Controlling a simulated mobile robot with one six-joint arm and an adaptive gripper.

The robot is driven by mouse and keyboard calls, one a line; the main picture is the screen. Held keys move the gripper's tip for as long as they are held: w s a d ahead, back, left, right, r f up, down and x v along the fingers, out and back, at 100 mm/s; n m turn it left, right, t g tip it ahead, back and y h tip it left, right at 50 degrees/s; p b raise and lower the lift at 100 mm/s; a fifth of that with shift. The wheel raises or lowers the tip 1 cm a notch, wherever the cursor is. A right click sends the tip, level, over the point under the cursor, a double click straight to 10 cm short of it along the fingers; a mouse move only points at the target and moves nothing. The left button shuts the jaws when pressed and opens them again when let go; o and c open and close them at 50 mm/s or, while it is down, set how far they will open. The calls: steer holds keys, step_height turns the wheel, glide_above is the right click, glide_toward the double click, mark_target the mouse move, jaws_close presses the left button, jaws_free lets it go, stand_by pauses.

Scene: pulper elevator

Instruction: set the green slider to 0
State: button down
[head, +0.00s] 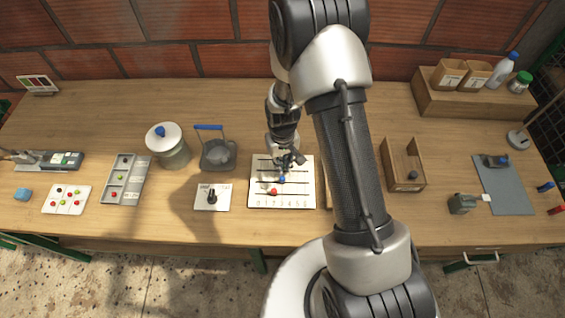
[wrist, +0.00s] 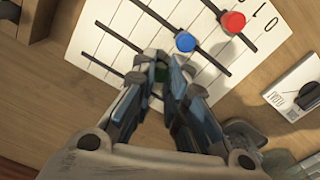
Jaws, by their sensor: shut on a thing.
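The white slider board (head: 305,201) lies flat on the table, with dark parallel slots and a number scale along its front edge. It also shows in the wrist view (wrist: 205,15). The green slider (wrist: 161,73) shows between my fingertips; in the head view my gripper hides it. My gripper (head: 290,161) is over the back part of the board, shut on the green slider, and shows in the wrist view (wrist: 166,78). The blue slider (wrist: 185,41) and the red slider (wrist: 233,21) sit in neighbouring slots, clear of the fingers.
A white plate with a black knob (head: 212,197) lies left of the board. A dark container with a blue handle (head: 218,154) stands behind it, beside a lidded pot (head: 168,147). An open wooden box (head: 403,166) stands to the right, beyond my arm.

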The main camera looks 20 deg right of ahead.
mark_target(259, 170)
steer(key=shift+a, duration=0.1)
stand_by(0.3)
steer(key=a, duration=0.2)
steer(key=w+a, duration=0.1)
steer(key=a, duration=0.1)
steer(key=w+a, duration=0.1)
steer(key=a, duration=0.2)
steer(key=shift+w, duration=0.2)
steer(key=c, duration=1.6)
jaws_free()
steer(key=shift+a, duration=0.1)
steer(key=shift+o, duration=0.3)
step_height(259, 170, up, 12)
